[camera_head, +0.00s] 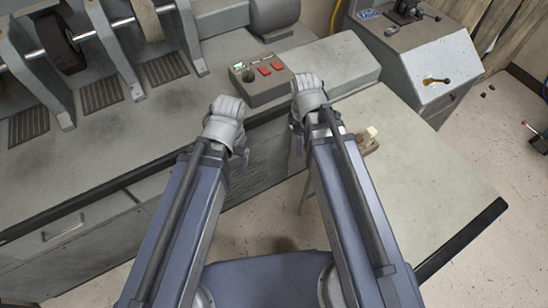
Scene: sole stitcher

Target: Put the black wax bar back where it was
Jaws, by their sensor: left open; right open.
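My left gripper (241,153) hangs over the front edge of the machine bench, open, with nothing visible in it. My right gripper (297,136) is beside it to the right, also open, with nothing visible in it. A small brown tray (373,149) sits on the side table just right of my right forearm. A cream block (370,133) and a brown piece (361,141) show in it. My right arm hides its left part. I cannot make out the black wax bar.
A grey control box (262,83) with red buttons stands on the bench behind my grippers. The side table (430,190) is clear right of the tray. A grey machine (410,55) with a yellow-and-black lever stands at the back right. Finishing wheels (60,45) are at the back left.

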